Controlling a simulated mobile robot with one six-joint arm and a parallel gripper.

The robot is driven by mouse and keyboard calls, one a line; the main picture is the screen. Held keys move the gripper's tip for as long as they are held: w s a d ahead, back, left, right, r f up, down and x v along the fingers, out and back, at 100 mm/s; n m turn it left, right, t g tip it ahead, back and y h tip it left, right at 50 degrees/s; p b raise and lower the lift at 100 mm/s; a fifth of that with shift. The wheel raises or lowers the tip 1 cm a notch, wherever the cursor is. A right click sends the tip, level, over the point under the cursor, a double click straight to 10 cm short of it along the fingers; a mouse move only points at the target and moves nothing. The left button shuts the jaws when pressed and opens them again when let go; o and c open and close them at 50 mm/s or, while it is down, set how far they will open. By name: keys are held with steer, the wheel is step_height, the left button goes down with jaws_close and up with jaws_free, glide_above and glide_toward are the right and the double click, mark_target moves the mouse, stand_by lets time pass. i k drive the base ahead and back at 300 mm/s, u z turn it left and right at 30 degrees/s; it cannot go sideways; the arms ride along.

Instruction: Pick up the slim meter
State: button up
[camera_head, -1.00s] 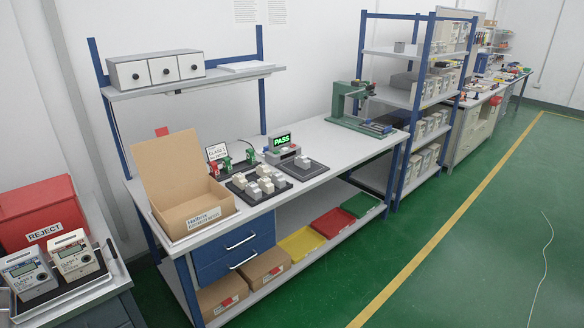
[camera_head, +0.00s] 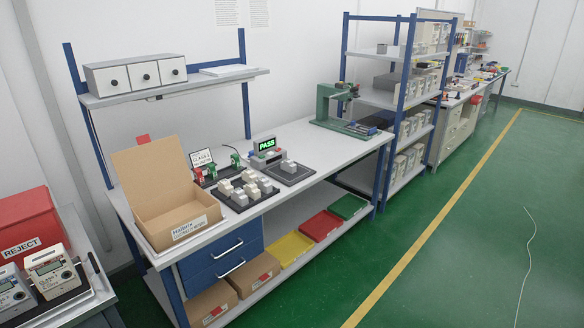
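I cannot tell for sure which thing is the slim meter. Two boxy meters stand side by side in a dark tray at the lower left: a cream one (camera_head: 53,272) with a small display and dark knob, and a greyer one (camera_head: 14,290) cut by the left picture edge. My gripper is not in view.
A red REJECT box (camera_head: 40,220) stands behind the meters. The bench (camera_head: 320,160) holds an open cardboard box (camera_head: 180,214), a display reading PASS (camera_head: 266,144) and a green press-like fixture (camera_head: 326,104). Shelving (camera_head: 404,110) stands beyond. The green floor (camera_head: 450,240) at right is mostly clear.

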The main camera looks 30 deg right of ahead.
mark_target(287, 165)
steer(key=i, duration=0.9)
steer(key=u, duration=0.05)
